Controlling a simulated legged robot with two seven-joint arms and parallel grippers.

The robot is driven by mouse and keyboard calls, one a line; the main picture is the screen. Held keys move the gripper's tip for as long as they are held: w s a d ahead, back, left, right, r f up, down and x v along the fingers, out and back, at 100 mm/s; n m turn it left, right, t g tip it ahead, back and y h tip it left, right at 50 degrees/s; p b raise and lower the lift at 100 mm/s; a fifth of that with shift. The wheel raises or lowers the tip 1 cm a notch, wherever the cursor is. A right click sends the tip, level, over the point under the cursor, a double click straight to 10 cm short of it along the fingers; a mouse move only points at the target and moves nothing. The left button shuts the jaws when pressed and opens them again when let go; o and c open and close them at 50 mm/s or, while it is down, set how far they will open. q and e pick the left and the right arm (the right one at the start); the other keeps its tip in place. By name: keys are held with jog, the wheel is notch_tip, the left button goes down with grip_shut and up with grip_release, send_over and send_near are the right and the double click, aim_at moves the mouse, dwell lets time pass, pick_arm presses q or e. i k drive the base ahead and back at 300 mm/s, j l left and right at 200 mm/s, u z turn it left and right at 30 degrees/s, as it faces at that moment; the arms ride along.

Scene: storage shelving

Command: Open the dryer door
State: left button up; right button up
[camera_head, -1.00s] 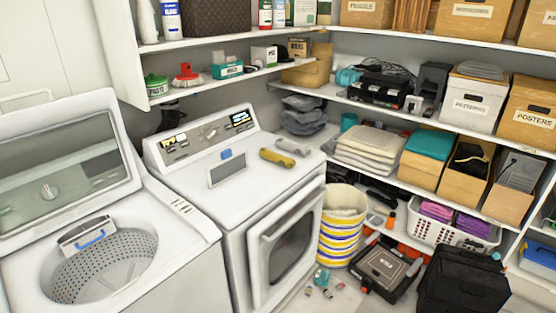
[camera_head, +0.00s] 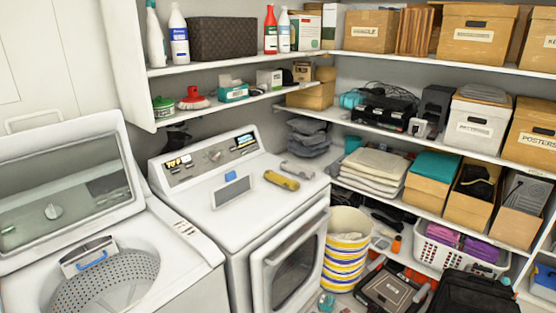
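The white dryer (camera_head: 228,220) stands in the middle of the head view, right of the open washer. Its dryer door (camera_head: 290,262) is on the front face, with a dark window in a white frame. The door's upper edge seems to stand slightly out from the body, but I cannot tell whether it is ajar or shut. The lower part of the door is cut off by the bottom edge of the picture. Neither of my grippers is in view.
The open washer (camera_head: 178,262) is at left. A striped basket (camera_head: 343,262) stands close to the dryer's right side. A black toolbox (camera_head: 388,288), a black bag (camera_head: 470,294) and a white laundry basket (camera_head: 432,252) crowd the right floor. Loaded shelves (camera_head: 425,135) line the walls.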

aim_at(285, 266)
jog(key=i+l+u, duration=0.1)
jog(key=u, duration=0.45)
jog(key=i+l+u, duration=0.25)
jog(key=i+l, duration=0.2)
jog(key=l, duration=0.2)
jog(key=i+l+u, duration=0.15)
jog(key=l, duration=0.2)
jog(key=i+l+u, duration=0.15)
jog(key=l, duration=0.25)
jog(key=i+l+u, duration=0.1)
jog(key=l, duration=0.3)
jog(key=i+l, duration=0.15)
jog(key=l, duration=0.25)
jog(key=i+l, duration=0.2)
jog(key=l, duration=0.15)
jog(key=i+l, duration=0.15)
jog(key=l, duration=0.25)
jog(key=i+l, duration=0.2)
jog(key=l, duration=0.2)
jog(key=k+j, duration=0.2)
jog(key=k, duration=0.15)
jog(key=k+j, duration=0.25)
jog(key=k+u, duration=0.05)
jog(key=k, duration=0.05)
